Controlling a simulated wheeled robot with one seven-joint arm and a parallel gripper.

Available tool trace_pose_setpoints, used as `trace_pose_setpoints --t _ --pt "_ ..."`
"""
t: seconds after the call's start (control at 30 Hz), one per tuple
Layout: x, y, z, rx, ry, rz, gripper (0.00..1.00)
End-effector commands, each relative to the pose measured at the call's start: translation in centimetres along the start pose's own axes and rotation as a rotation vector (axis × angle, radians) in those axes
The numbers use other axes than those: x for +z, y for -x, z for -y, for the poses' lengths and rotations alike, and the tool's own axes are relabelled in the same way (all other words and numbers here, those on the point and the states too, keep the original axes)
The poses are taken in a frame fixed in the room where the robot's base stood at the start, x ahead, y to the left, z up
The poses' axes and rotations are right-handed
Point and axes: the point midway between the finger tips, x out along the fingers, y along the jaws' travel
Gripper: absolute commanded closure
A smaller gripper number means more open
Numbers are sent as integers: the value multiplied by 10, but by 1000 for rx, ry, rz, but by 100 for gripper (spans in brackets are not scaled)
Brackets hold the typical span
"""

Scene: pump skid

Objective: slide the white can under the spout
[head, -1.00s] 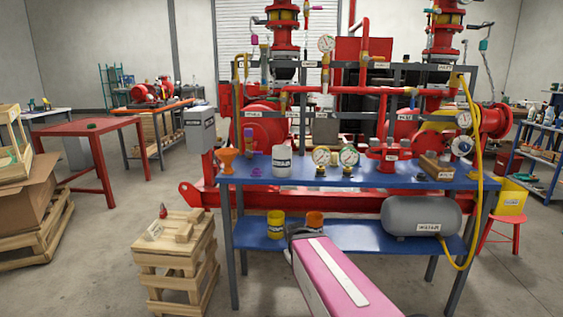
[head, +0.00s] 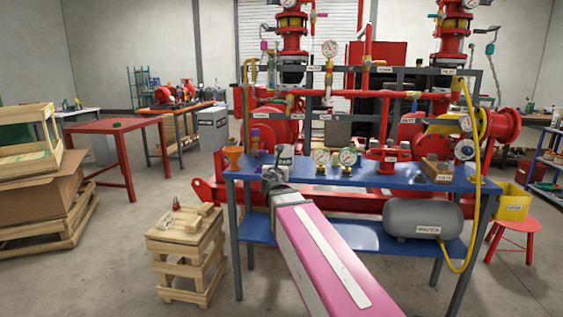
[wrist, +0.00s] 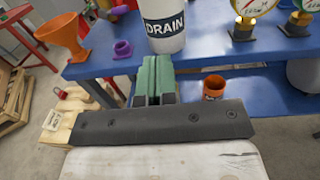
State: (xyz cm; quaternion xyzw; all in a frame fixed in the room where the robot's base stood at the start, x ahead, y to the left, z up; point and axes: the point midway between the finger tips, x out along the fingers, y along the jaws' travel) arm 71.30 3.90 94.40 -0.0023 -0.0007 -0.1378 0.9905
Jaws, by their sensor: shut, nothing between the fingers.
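The white can (head: 284,153), labelled DRAIN, stands upright on the blue bench (head: 340,176), near its left front edge. In the wrist view the can (wrist: 163,30) is at the top centre, its top cut off. My gripper (head: 271,177) is at the bench's front edge, just in front of the can, and hides its lower part in the head view. In the wrist view its green fingers (wrist: 154,75) are together, empty, pointing at the can's base; I cannot tell if they touch it. I cannot pick out the spout with certainty.
An orange funnel (wrist: 66,36) and a purple fitting (wrist: 122,49) stand left of the can. Two gauges (head: 334,160) stand to its right. An orange cup (wrist: 214,87) is on the lower shelf. A wooden crate stand (head: 186,248) is at the left.

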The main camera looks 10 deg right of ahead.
Motion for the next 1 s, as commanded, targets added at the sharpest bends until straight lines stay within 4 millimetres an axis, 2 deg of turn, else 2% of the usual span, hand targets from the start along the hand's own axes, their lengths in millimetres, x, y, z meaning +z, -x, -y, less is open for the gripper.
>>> trace_pose_setpoints --t 0.27,0.8,1.0 --pt "0 -27 0 -3 -2 -1 100" --pt "-1 -123 0 -3 -4 -2 100" --pt "-1 -139 1 -3 -4 -2 100"
